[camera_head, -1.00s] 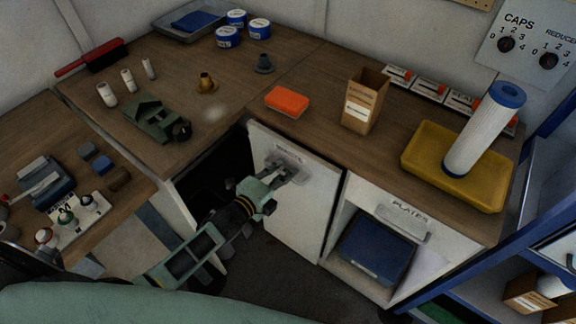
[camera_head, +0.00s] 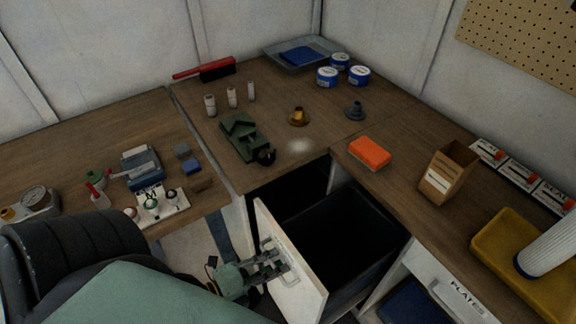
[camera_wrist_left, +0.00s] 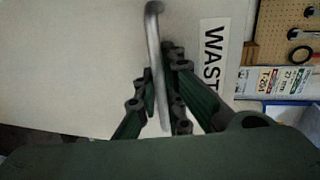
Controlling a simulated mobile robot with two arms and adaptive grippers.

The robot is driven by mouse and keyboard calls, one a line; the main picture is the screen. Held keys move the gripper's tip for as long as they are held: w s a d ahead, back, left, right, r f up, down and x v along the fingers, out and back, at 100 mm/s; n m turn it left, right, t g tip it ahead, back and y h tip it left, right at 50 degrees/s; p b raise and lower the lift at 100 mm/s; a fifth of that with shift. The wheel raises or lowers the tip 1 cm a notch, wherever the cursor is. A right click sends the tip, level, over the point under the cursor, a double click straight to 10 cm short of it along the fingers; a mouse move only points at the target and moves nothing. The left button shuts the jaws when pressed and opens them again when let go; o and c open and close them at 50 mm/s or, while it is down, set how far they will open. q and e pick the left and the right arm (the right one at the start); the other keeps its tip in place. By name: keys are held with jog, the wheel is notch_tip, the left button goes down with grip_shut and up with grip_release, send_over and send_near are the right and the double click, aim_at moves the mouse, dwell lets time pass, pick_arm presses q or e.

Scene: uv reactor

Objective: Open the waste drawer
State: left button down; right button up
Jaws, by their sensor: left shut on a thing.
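The waste drawer (camera_head: 292,268) stands pulled out from under the counter in the head view, with its white front forward and a dark, empty-looking bin (camera_head: 345,235) behind it. My left gripper (camera_head: 278,262) is at the drawer front, shut on the metal handle (camera_head: 288,277). In the left wrist view the handle (camera_wrist_left: 156,60) runs between the dark fingers of my left gripper (camera_wrist_left: 160,95). Beside it is a label (camera_wrist_left: 212,60) reading "WAST", its end cut off. My right gripper is not in view.
An orange sponge (camera_head: 370,152), a cardboard box (camera_head: 448,172) and a yellow tray (camera_head: 495,240) stand on the counter. A green vise-like tool (camera_head: 245,138) sits on the corner worktop.

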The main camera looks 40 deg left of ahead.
pick_arm(q)
jog(key=shift+s+a, duration=0.15)
jog(key=shift+s, duration=0.25)
jog(key=c, duration=2.1)
grip_release()
jog(key=v, duration=1.2)
jog(key=shift+f, duration=0.1)
